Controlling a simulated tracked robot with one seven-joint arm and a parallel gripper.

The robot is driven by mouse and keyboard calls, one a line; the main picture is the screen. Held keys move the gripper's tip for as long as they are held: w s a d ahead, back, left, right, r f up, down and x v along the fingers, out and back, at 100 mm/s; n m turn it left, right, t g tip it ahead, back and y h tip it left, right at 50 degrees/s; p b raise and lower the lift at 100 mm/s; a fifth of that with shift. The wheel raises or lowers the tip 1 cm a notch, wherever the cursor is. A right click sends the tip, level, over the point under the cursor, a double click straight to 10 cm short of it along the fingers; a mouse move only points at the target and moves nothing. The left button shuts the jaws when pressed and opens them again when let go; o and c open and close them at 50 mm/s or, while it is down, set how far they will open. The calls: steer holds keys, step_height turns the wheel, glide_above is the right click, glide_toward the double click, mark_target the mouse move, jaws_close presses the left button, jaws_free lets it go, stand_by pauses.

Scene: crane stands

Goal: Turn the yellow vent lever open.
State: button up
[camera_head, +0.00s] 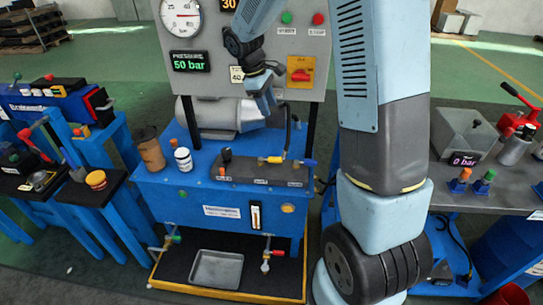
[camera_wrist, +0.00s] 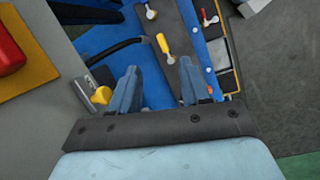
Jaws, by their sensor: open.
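The yellow vent lever (camera_head: 273,159) is on the dark valve block (camera_head: 240,170) on top of the blue bench. Its handle lies roughly along the block. In the wrist view the yellow lever (camera_wrist: 163,43) shows beyond the gap between my fingers, apart from them. My gripper (camera_head: 265,100) is above and behind the block, in front of the grey gauge panel. In the wrist view my gripper (camera_wrist: 157,68) is open, with nothing between its fingers.
A blue-handled lever (camera_head: 308,163) is at the block's right end. A dark hose (camera_head: 288,130) rises behind the block. A grey cylinder (camera_head: 217,115) and the panel's red-and-yellow switch (camera_head: 300,74) are close to my gripper. A white jar (camera_head: 183,159) stands left.

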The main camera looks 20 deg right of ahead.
mark_target(273, 158)
steer(key=w+a+f+n+g, duration=0.1)
steer(key=w+f+n, duration=0.15)
steer(key=f, duration=0.35)
steer(key=w+a+f+n, duration=0.1)
steer(key=w+f, duration=0.2)
steer(key=f, duration=0.3)
steer(key=shift+h, duration=0.4)
steer(key=x, duration=1.3)
steer(key=shift+s+a+f, duration=0.1)
steer(key=shift+s+f, duration=0.25)
steer(key=shift+c, duration=0.5)
jaws_close()
steer(key=shift+a+m, duration=0.1)
steer(key=shift+m, duration=0.15)
